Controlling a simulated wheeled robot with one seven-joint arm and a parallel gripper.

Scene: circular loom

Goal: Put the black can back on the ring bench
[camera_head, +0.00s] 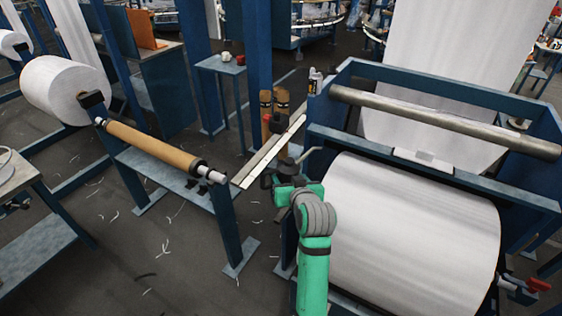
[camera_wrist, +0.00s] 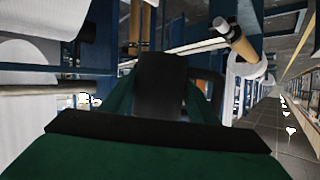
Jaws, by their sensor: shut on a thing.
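My green arm reaches forward in the head view, and my dark gripper (camera_head: 275,179) is at its far end, beside the large white roll. In the wrist view my gripper (camera_wrist: 160,98) is shut on the black can (camera_wrist: 161,78), a plain dark shape between the green fingers. Its lower part is hidden behind the dark gripper body. In the head view I cannot clearly tell the can from the dark gripper parts. I cannot tell for certain which surface is the ring bench; a round, ring-like machine (camera_head: 308,22) stands at the far back.
The white roll (camera_head: 415,240) in its blue frame is close on my right. A blue stand with a brown roller (camera_head: 150,148) is on the left. Brown tubes (camera_head: 282,105) stand ahead near a blue post. A small blue table (camera_head: 221,66) is farther back. Grey floor lies open at lower left.

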